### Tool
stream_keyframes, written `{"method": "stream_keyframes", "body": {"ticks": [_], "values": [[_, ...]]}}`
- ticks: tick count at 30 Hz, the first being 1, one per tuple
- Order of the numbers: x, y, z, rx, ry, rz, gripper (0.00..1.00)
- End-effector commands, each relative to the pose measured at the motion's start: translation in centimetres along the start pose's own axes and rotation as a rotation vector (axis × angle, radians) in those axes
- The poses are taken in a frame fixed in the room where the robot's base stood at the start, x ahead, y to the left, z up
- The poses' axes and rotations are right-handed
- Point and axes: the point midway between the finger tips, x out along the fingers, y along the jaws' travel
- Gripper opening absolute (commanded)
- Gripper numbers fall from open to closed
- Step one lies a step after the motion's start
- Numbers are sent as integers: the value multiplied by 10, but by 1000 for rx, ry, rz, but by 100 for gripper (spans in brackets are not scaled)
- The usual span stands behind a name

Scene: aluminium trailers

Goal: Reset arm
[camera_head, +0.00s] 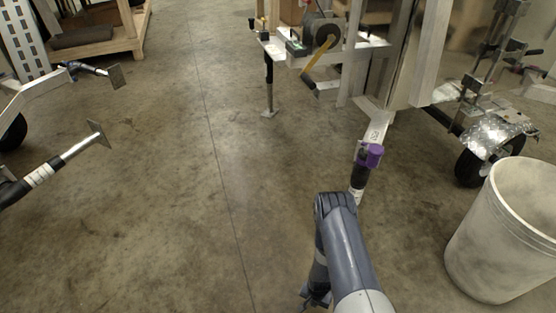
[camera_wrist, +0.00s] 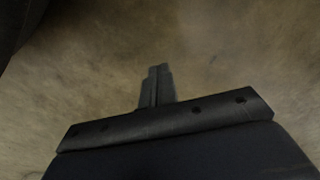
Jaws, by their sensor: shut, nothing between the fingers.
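My arm reaches up from the bottom of the head view, bent at a grey joint. My gripper shows in the wrist view (camera_wrist: 158,78), its two dark fingers together with nothing between them. It points at bare concrete floor (camera_wrist: 230,50). In the head view only a small dark part at the lower left of my arm may belong to the gripper, and its fingers cannot be made out there.
A white bin (camera_head: 490,240) stands to the right of my arm. A trailer with a winch (camera_head: 322,32) and a purple-capped coupler (camera_head: 369,156) is just ahead. Jack legs (camera_head: 75,150) reach in from the left. The floor (camera_head: 170,200) left of my arm is clear.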

Motion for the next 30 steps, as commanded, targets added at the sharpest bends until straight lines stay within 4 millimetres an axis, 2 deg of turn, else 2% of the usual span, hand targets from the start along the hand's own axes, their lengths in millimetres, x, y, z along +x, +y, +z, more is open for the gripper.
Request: {"method": "stream_keyframes", "body": {"ticks": [1,7,23,30], "values": [[-13,-1,1,0,1,-1,0],[-33,0,3,1,0,0,0],[-39,0,2,1,0,0,0],[-56,5,-6,11,-2,1,0]]}}
